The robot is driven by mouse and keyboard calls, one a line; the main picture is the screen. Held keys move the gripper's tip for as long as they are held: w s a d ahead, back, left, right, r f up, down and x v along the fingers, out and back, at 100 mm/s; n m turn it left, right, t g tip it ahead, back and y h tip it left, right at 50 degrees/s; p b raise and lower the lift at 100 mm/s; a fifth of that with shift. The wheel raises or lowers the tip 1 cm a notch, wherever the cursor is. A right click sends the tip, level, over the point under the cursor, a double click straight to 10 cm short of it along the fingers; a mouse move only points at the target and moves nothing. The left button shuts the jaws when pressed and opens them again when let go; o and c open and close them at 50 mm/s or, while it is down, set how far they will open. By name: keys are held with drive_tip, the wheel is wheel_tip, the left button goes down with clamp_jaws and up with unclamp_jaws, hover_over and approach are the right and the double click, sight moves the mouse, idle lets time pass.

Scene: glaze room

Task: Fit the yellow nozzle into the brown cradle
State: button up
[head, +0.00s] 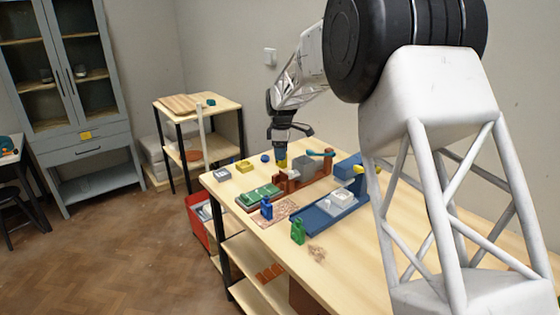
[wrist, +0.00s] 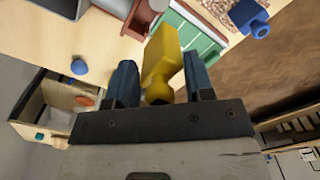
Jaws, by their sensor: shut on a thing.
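My gripper (head: 281,152) is above the far part of the table, its blue fingers shut on the yellow nozzle (head: 282,164). In the wrist view the nozzle (wrist: 165,58) sits between the two fingers (wrist: 161,84), its narrower rounded end toward the palm. I cannot tell whether the nozzle touches the cradle.
A blue fixture (head: 322,217) with a grey block stands nearer. A yellow block (head: 244,166), blue knob (head: 265,158) and grey box (head: 222,174) lie at the far left.

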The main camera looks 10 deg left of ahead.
drive_tip(key=shift+w, duration=1.4)
drive_tip(key=shift+f, duration=0.2)
